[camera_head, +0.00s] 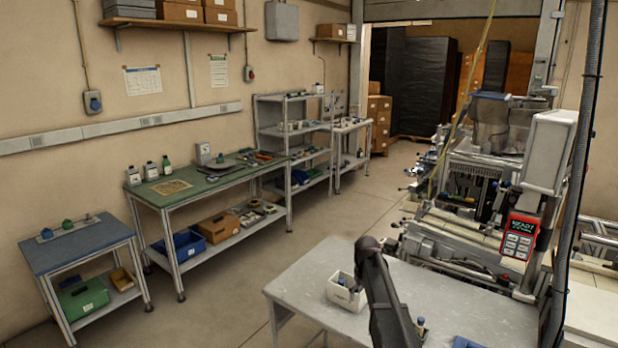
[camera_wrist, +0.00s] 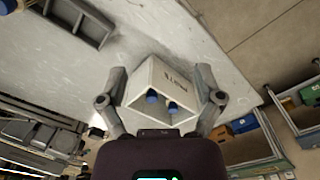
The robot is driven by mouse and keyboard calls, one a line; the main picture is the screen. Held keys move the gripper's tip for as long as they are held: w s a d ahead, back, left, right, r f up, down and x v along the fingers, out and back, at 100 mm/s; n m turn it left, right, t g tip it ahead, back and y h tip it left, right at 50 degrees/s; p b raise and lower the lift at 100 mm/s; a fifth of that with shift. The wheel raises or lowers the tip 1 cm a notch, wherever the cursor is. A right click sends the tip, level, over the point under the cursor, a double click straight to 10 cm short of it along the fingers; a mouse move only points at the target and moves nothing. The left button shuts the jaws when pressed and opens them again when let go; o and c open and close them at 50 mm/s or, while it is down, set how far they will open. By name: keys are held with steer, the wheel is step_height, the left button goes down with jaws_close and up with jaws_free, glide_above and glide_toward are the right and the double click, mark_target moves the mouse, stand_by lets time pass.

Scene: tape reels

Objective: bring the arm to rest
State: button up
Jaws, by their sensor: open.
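My arm (camera_head: 378,295) reaches up dark over the front table in the head view, and its gripper end is not clear there. In the wrist view my gripper (camera_wrist: 162,75) is open, with one finger on each side of the picture. A white box (camera_wrist: 150,75) with dark lettering and blue-capped items in it shows between the fingers. I cannot tell how far beyond the fingertips it is. In the head view a white box (camera_head: 340,290) with small items stands on the grey table (camera_head: 300,285), left of my arm and partly hidden by it.
A blue-capped item (camera_head: 420,325) and a blue tray edge (camera_head: 468,342) show right of my arm. A machine with a red handheld panel (camera_head: 518,236) stands behind the table on the right. A green-topped workbench (camera_head: 225,182) lines the left wall. Open floor (camera_head: 240,265) lies between.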

steer(key=s+f+m+b, duration=0.1)
steer(key=s+f+b, duration=0.3)
steer(key=s, duration=1.1)
steer(key=s+f+b, duration=0.5)
steer(key=s, duration=0.9)
steer(key=shift+s+a+m, duration=0.2)
steer(key=shift+s+m, duration=0.15)
steer(key=shift+m, duration=0.05)
